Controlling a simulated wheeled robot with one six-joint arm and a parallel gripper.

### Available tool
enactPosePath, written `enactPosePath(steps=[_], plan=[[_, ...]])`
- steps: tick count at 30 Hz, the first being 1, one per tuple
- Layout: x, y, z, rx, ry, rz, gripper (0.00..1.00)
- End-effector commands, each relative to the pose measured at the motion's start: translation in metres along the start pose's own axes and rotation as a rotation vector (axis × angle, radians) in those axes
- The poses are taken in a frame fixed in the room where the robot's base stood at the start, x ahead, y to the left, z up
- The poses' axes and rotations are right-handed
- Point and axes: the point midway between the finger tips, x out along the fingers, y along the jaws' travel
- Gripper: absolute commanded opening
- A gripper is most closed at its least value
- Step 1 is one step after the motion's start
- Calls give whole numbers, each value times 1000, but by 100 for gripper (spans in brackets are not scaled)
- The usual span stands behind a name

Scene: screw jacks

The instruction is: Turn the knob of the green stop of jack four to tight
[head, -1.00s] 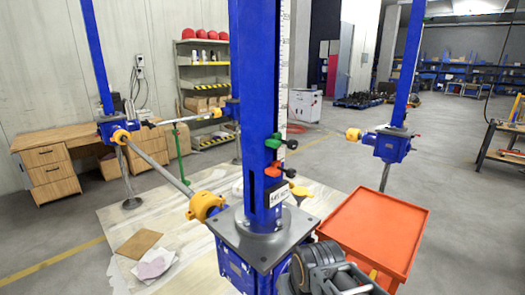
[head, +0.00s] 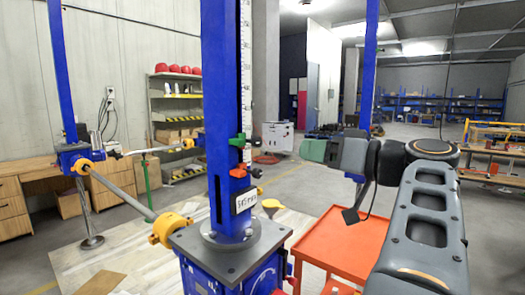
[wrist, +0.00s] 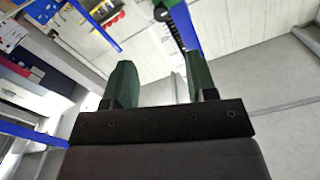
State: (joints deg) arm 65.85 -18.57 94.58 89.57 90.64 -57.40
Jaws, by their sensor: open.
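The nearest jack has a tall blue column (head: 220,110) with a white label that I cannot read clearly. A small green stop (head: 238,168) sits on the right side of this column, beside the white scale. Its knob is too small to tell its setting. A red stop (head: 239,173) is just below it. My gripper (head: 313,150) is right of the column, with dark green fingers pointing left, apart from the stop. In the wrist view my gripper (wrist: 162,75) has its two fingers apart with nothing between them.
An orange cart (head: 345,240) stands right of the jack, below my arm. A second blue jack column (head: 75,70) stands at left, joined by a grey shaft (head: 122,192). Another blue column (head: 369,70) rises behind my gripper. Open floor lies at back right.

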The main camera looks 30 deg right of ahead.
Motion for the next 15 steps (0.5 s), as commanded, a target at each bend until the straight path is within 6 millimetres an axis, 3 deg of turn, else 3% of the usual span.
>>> enactPosePath(steps=[5,15], plan=[[21,-3,-4,-14,10,-10,52],[85,-2,-5,-11,8,-7,52]])
